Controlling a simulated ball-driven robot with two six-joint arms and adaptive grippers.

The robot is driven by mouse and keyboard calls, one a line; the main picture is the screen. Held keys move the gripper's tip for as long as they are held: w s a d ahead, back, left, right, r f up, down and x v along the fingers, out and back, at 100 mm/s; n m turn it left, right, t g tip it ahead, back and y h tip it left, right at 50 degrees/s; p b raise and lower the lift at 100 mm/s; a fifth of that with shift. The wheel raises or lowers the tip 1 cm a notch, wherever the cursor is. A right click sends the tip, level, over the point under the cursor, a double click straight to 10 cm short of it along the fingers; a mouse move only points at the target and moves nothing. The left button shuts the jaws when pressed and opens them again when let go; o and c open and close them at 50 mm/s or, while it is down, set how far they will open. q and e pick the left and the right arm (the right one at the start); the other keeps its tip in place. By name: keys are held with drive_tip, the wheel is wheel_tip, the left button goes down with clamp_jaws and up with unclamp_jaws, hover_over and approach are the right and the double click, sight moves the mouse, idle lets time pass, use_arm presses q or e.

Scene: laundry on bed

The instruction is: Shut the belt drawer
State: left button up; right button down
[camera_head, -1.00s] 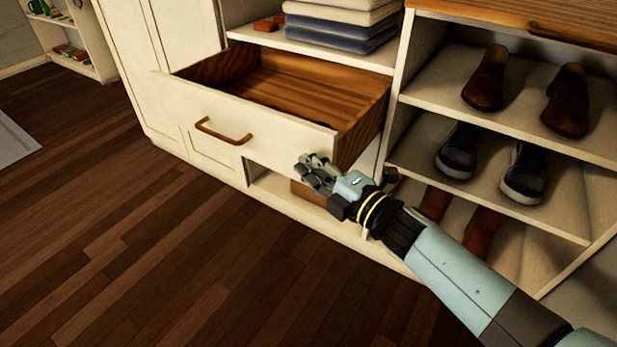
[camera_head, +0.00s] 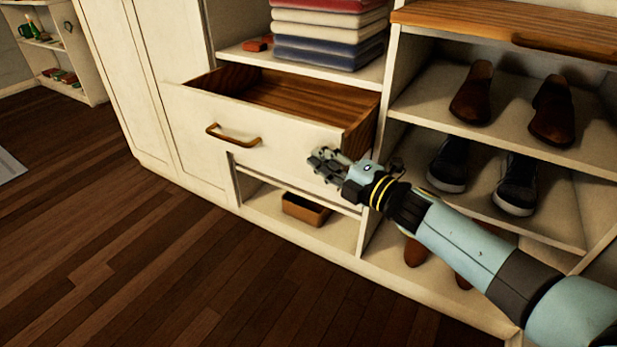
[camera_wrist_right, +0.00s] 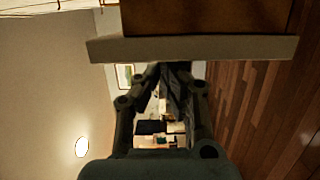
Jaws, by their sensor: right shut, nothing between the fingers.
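The belt drawer (camera_head: 265,135) is a cream-fronted drawer with a brown wooden inside and a curved brown handle (camera_head: 233,135). It stands part way out of the white wardrobe, and its visible inside looks empty. My right gripper (camera_head: 322,162) is shut and empty at the right end of the drawer front, right of the handle. It looks to be touching or very close to the front; contact is hard to tell. In the right wrist view the drawer front's edge (camera_wrist_right: 190,48) crosses just beyond the shut fingers. My left gripper is not in view.
Folded clothes (camera_head: 328,35) lie on the shelf above the drawer. A small brown box (camera_head: 306,209) sits in the compartment below. Shoes (camera_head: 472,93) stand on shelves to the right, behind my right arm. The wooden floor (camera_head: 130,260) in front is clear.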

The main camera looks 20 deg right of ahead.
sight(356, 136)
drive_tip(key=w+d, duration=0.1)
drive_tip(key=w+d+b, duration=0.1)
drive_tip(key=d, duration=0.1)
drive_tip(key=w+d+b, duration=0.1)
drive_tip(key=w+d, duration=0.1)
drive_tip(key=shift+d+f, duration=0.15)
drive_tip(key=shift+f, duration=0.1)
drive_tip(key=w+d+b, duration=0.1)
drive_tip(key=w+d, duration=0.1)
drive_tip(key=d, duration=0.1)
drive_tip(key=shift+w+d+b, duration=0.15)
drive_tip(key=shift+b, duration=0.2)
drive_tip(key=shift+w+d+r, duration=0.15)
drive_tip(key=shift+w+d, duration=0.2)
drive_tip(key=shift+d, duration=0.15)
drive_tip(key=shift+w+d+b, duration=0.15)
drive_tip(key=shift+d+b, duration=0.05)
drive_tip(key=shift+b, duration=0.1)
drive_tip(key=shift+r, duration=0.1)
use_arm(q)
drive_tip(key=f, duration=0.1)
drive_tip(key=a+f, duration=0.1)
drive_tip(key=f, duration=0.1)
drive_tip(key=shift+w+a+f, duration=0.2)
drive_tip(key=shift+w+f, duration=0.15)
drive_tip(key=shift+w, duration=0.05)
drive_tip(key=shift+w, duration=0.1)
